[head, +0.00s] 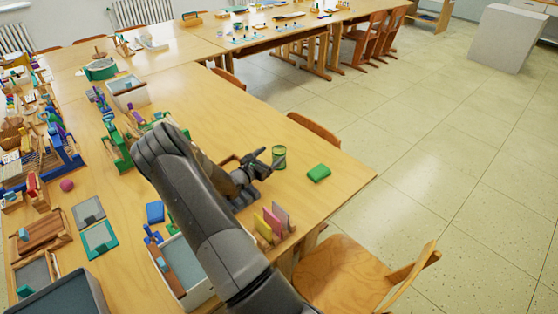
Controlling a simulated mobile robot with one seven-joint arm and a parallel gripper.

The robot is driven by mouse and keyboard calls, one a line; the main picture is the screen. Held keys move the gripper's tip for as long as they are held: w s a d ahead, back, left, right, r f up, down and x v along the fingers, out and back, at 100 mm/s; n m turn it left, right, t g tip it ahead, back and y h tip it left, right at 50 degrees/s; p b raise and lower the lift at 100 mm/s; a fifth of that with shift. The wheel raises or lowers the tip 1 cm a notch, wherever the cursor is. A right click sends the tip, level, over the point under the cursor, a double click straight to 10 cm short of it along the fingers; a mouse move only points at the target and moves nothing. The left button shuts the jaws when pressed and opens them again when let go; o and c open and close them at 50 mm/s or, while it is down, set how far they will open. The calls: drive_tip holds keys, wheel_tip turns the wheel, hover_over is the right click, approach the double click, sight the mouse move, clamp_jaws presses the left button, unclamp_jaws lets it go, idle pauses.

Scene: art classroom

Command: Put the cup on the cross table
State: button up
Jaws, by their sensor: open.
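A small green cup (279,152) stands near the right end of the long wooden table (325,165). My gripper (270,162) is low over the same table, with its open fingers pointing at the cup from the left. The fingertips are right at the cup's near side; I cannot tell whether they touch it. Another wooden table (205,30) runs across the back, probably the cross table, with small items on it.
A green block (318,173) lies right of the cup. A holder with coloured upright cards (272,222) stands in front of my gripper. Wooden chairs (345,275) are at the table's edge. The left side is crowded with toys and trays. Open floor (440,150) lies to the right.

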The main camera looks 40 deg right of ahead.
sight(274, 154)
drive_tip(key=shift+f, duration=0.45)
drive_tip(key=d, duration=0.5)
drive_tip(key=shift+w, duration=0.4)
drive_tip(key=shift+c, duration=0.3)
drive_tip(key=c, duration=1.1)
drive_tip(key=shift+r, duration=0.1)
